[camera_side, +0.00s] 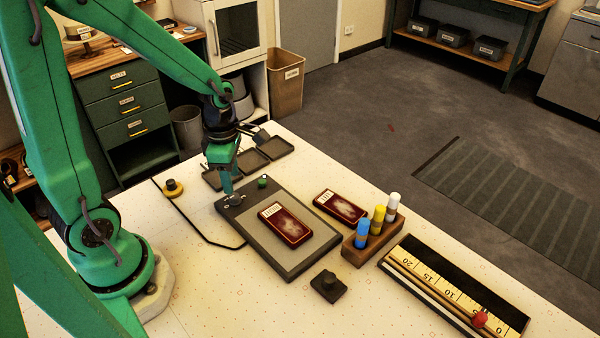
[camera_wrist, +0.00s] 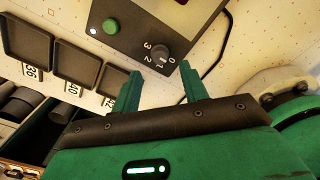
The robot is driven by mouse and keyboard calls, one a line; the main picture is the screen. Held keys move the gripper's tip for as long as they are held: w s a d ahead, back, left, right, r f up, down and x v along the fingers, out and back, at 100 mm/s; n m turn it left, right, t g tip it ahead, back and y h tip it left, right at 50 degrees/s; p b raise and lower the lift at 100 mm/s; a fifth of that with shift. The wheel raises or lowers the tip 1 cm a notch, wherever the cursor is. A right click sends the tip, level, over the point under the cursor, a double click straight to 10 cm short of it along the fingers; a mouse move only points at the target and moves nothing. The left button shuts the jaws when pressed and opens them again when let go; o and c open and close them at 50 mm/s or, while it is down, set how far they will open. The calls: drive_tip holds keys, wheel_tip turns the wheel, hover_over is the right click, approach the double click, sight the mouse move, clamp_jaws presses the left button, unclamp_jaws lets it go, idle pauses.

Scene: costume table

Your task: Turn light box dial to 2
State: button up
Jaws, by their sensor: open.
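The light box (camera_side: 300,263) is a dark-framed panel with a grey top, flat on the table. Its dial (camera_wrist: 160,53) is a small dark knob at a corner of the box, with the marks 0, 1, 2 and 3 on one side. I cannot tell for certain which mark it points to. In the side view the dial (camera_side: 236,200) is partly hidden by my gripper (camera_side: 230,188), which points down at it. In the wrist view my gripper (camera_wrist: 160,70) is open and empty, with the dial just beyond and between its fingertips. I cannot tell whether they touch.
A green button (camera_wrist: 111,26) sits on the box near the dial. A dark red card (camera_side: 286,224) lies on the panel, another (camera_side: 340,206) beyond it. A wooden bottle rack (camera_side: 375,236) stands right. Small trays (camera_side: 252,161) lie behind; a cable (camera_side: 190,220) runs left.

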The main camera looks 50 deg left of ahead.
sight(234, 195)
drive_tip(key=shift+f, duration=2.5)
clamp_jaws()
